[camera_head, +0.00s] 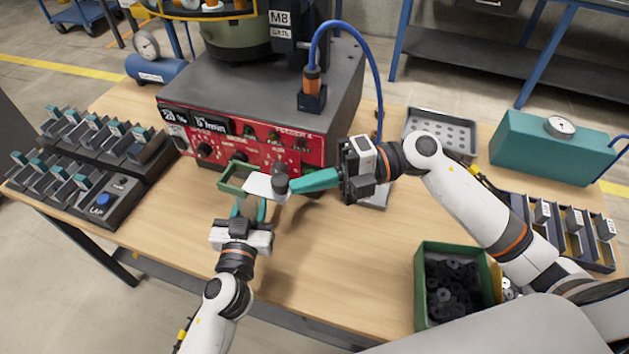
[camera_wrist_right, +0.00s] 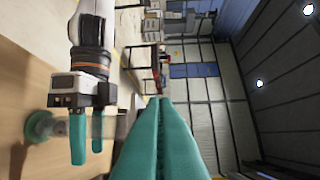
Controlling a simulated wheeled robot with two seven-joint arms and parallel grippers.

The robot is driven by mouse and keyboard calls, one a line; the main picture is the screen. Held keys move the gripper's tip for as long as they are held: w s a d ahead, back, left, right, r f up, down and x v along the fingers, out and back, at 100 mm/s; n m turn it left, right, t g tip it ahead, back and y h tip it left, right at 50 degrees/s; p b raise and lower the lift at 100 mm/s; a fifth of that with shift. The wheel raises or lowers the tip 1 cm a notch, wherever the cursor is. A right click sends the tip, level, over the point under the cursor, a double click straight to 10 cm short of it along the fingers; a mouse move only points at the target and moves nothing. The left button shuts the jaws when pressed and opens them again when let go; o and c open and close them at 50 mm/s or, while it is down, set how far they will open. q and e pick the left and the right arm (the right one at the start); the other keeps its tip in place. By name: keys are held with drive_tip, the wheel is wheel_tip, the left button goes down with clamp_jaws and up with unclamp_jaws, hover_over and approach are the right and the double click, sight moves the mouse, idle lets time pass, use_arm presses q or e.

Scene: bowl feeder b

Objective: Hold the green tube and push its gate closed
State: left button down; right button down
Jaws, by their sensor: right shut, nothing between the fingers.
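My right gripper (camera_head: 296,183) is shut and empty. Its teal fingers reach left, with the tips beside a dark upright knob (camera_head: 280,180) at the end of a pale flat plate (camera_head: 260,187). The shut fingers also fill the lower middle of the right wrist view (camera_wrist_right: 160,135). My left gripper (camera_head: 249,207) is just below the plate, its fingers apart around or beside a dull grey-green rounded part (camera_head: 247,206). I cannot tell if it grips it. In the right wrist view a green flanged round part (camera_wrist_right: 40,125) is beside the left gripper (camera_wrist_right: 87,140). I cannot clearly identify the green tube or its gate.
A green open-topped frame (camera_head: 236,178) sits before the red control panel (camera_head: 222,140). A green bin of black parts (camera_head: 422,290) is at the front right. Dark racks (camera_head: 95,195) are at the left. The wooden table (camera_head: 330,270) is clear in front.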

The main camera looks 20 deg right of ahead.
sight(285, 175)
drive_tip(key=w+a, duration=0.2)
drive_tip(key=a, duration=0.1)
drive_tip(key=shift+w+a, duration=0.15)
drive_tip(key=shift+w, duration=0.1)
use_arm(q)
drive_tip(key=shift+d, duration=0.15)
drive_tip(key=shift+s, duration=0.1)
use_arm(e)
drive_tip(key=shift+s+d, duration=0.25)
drive_tip(key=shift+s, duration=0.05)
drive_tip(key=s+d+r, duration=0.1)
drive_tip(key=s+d, duration=0.1)
drive_tip(key=d, duration=1)
drive_tip(key=shift+s+d, duration=0.2)
drive_tip(key=shift+s, duration=0.1)
